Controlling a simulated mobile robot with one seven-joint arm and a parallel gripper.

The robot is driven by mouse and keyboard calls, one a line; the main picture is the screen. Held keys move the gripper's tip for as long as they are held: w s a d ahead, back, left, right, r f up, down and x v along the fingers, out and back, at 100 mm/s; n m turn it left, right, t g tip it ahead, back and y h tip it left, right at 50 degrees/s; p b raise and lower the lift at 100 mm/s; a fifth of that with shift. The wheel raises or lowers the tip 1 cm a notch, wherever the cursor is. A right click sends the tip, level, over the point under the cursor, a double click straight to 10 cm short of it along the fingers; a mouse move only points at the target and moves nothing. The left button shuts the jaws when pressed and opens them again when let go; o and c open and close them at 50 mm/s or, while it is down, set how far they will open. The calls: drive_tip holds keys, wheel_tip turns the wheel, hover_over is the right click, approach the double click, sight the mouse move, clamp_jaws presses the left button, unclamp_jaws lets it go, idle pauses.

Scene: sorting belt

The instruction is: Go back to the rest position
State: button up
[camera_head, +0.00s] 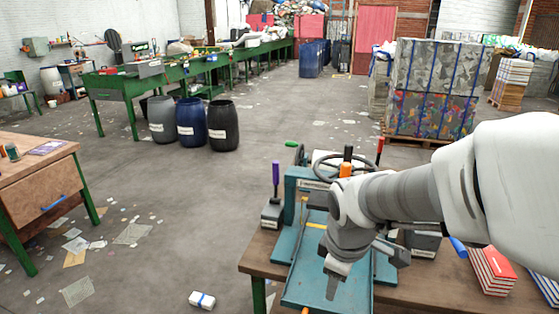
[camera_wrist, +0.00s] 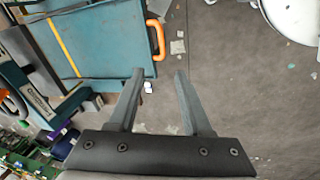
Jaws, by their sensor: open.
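My gripper (camera_wrist: 160,95) is open in the wrist view, its two fingers apart with bare grey floor showing between them. In the head view my gripper (camera_head: 333,283) points down over the teal machine tray (camera_head: 300,292) on the brown workbench. Nothing shows between the fingers. In the wrist view the teal tray (camera_wrist: 105,45), with its yellow line and orange handle (camera_wrist: 156,40), lies to the left of the fingers.
Red-and-white stacks (camera_head: 492,272) lie on the bench at right. A purple-handled tool (camera_head: 276,180) stands left of the machine. A white block (camera_head: 202,300) lies on the floor. Barrels (camera_head: 192,122) and a wooden table (camera_head: 40,180) stand left. The floor between is mostly open.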

drive_tip(key=s+d+r+m+t, duration=0.1)
drive_tip(key=s+r+m+t, duration=0.1)
drive_tip(key=s+r+m, duration=0.7)
drive_tip(key=s+m, duration=0.1)
drive_tip(key=m, duration=0.1)
drive_tip(key=shift+s+d+r+m+t, duration=0.3)
drive_tip(key=shift+s+d+r+t, duration=0.05)
drive_tip(key=shift+r+t, duration=0.05)
drive_tip(key=shift+d, duration=0.15)
idle(0.4)
